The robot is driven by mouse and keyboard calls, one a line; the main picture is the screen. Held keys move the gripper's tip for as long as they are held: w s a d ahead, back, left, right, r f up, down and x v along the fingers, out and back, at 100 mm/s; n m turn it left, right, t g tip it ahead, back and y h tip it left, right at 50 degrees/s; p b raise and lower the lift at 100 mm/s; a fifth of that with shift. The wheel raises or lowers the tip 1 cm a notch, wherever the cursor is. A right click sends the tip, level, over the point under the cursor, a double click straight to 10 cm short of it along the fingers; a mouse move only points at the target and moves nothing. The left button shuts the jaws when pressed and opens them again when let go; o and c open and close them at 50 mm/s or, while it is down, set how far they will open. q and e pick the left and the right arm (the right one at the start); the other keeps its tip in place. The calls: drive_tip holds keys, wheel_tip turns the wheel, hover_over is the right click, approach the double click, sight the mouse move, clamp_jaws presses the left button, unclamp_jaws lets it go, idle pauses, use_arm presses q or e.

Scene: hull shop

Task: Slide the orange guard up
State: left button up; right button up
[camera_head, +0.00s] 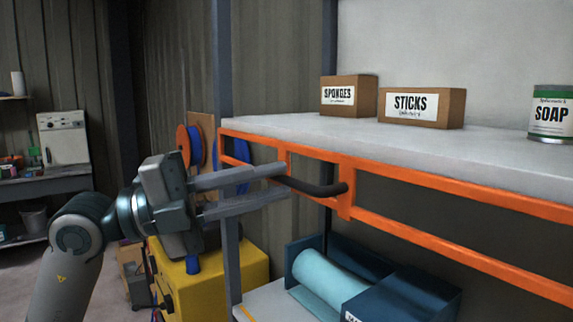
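The orange guard (452,191) is a long rectangular frame along the front of the grey shelf, with its top rail close under the shelf edge. A dark curved bar handle (318,187) sticks out from it near its left part. My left gripper (287,180) comes in from the left with two long grey fingers, one above the other. The fingers are apart, with the left end of the handle between their tips. I cannot tell whether either finger touches the handle. My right gripper is not in view.
On the shelf (480,150) stand a sponges box (349,96), a sticks box (422,108) and a soap can (551,116). Below, a dark blue bin (405,296) holds a light blue roll (328,282). A grey post (223,70) and a yellow machine (205,290) are near my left arm.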

sight(280, 181)
use_arm(q)
drive_tip(key=shift+p+x, duration=0.4)
drive_tip(key=shift+x, duration=1.15)
drive_tip(key=shift+c, duration=0.5)
clamp_jaws()
wheel_tip(280, 181, up, 10)
drive_tip(key=p, duration=0.6)
drive_tip(key=shift+a+f, duration=0.1)
drive_tip(key=shift+f, duration=0.1)
drive_tip(key=shift+r, duration=0.1)
drive_tip(key=shift+o, duration=0.5)
unclamp_jaws()
